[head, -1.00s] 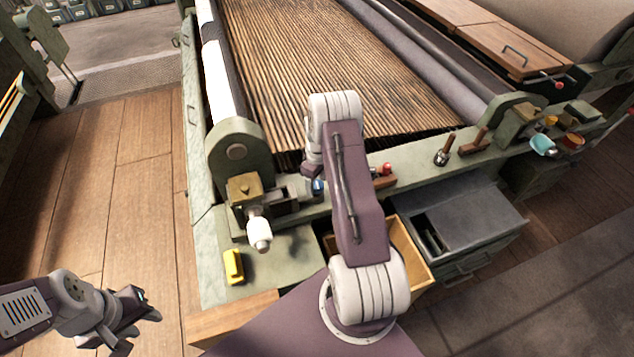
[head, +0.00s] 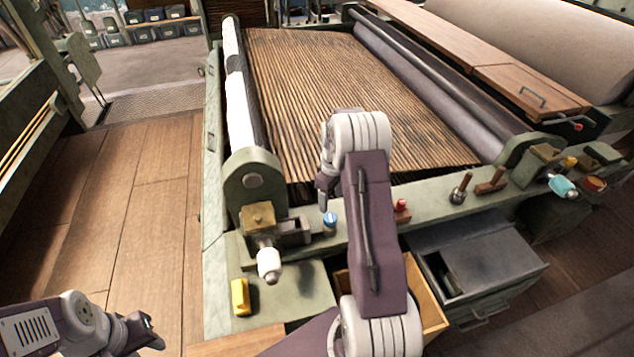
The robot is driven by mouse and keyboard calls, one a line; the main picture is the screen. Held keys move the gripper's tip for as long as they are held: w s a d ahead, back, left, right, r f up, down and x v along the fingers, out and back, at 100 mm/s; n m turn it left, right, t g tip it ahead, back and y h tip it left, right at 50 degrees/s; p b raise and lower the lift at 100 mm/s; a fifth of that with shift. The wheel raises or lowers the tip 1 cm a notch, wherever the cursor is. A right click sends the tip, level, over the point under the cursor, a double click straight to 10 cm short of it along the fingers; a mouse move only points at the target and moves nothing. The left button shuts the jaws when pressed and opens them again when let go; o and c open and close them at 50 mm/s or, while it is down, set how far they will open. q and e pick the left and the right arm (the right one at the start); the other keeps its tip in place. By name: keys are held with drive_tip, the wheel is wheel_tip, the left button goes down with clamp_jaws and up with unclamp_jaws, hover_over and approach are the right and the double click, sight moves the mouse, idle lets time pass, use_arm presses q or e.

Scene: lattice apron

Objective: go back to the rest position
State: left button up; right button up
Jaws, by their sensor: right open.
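My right arm stands up through the middle of the head view, its upper link covering part of the machine's front. A small part of my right gripper (head: 325,191) shows below the arm's bend, above the front rail near a blue-topped knob. It is open, and I see nothing held in it. My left gripper (head: 144,334) is at the bottom left, over the wooden floor and apart from the machine. Its dark fingers are small and partly cut off, so their opening is unclear.
A loom-like machine with a slatted bed (head: 300,80) fills the middle. A green front rail (head: 435,196) carries knobs and handles. A yellow block (head: 240,296) lies on the front left plate. A grey drawer unit (head: 490,262) stands at right. The wooden floor (head: 110,220) at left is clear.

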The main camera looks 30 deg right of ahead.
drive_tip(key=w+a+r+n+t, duration=0.1)
drive_tip(key=w+a+r+n, duration=0.15)
drive_tip(key=a+r, duration=0.7)
drive_tip(key=s+a+r, duration=0.1)
drive_tip(key=s+a, duration=0.7)
drive_tip(key=a, duration=0.1)
drive_tip(key=s+a+f+m, duration=0.2)
drive_tip(key=s+m, duration=0.4)
drive_tip(key=s, duration=0.5)
drive_tip(key=shift+s+a+f, duration=0.2)
drive_tip(key=shift+s+f, duration=0.05)
drive_tip(key=shift+f, duration=0.65)
drive_tip(key=o, duration=0.8)
drive_tip(key=shift+w+a+m, duration=0.1)
drive_tip(key=shift+a+m, duration=0.05)
drive_tip(key=shift+m, duration=0.1)
drive_tip(key=shift+c, duration=0.2)
